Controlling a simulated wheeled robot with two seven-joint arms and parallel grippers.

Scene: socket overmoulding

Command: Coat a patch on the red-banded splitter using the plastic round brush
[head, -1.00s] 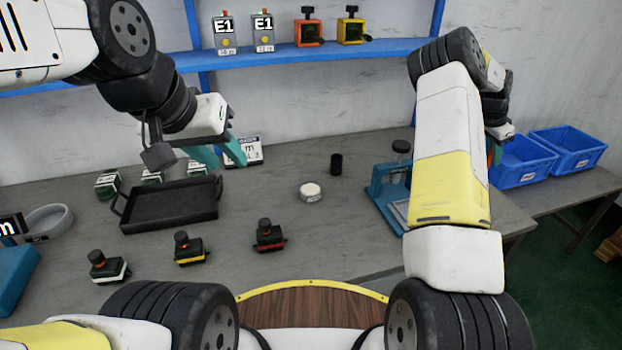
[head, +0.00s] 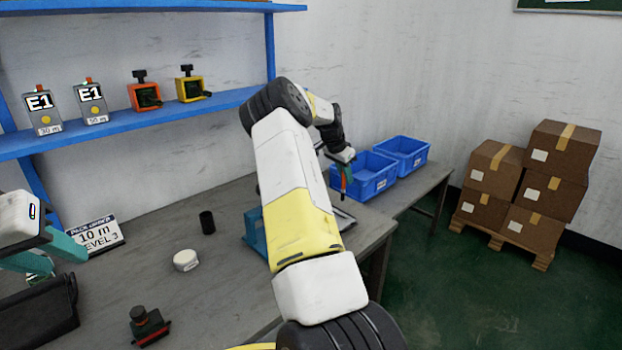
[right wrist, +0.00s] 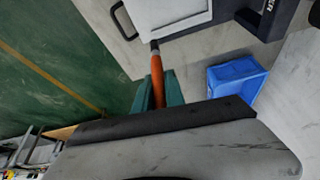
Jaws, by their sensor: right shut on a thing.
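The red-banded splitter (head: 148,326), a dark block with a round knob on top and a red band at its base, stands on the grey table near the bottom of the head view. My right gripper (head: 345,178) is over the table's right end, partly behind my arm and far from the splitter. In the right wrist view its teal fingers (right wrist: 158,92) are shut on an orange handle (right wrist: 159,64) with a grey ferrule, which appears to be the brush.
A white round tub (head: 186,260) and a black cup (head: 207,222) stand mid-table. A black tray (head: 40,318) is at lower left, beside a sign (head: 97,237). Blue bins (head: 368,176) stand on the right side table. A blue shelf (head: 150,128) runs above.

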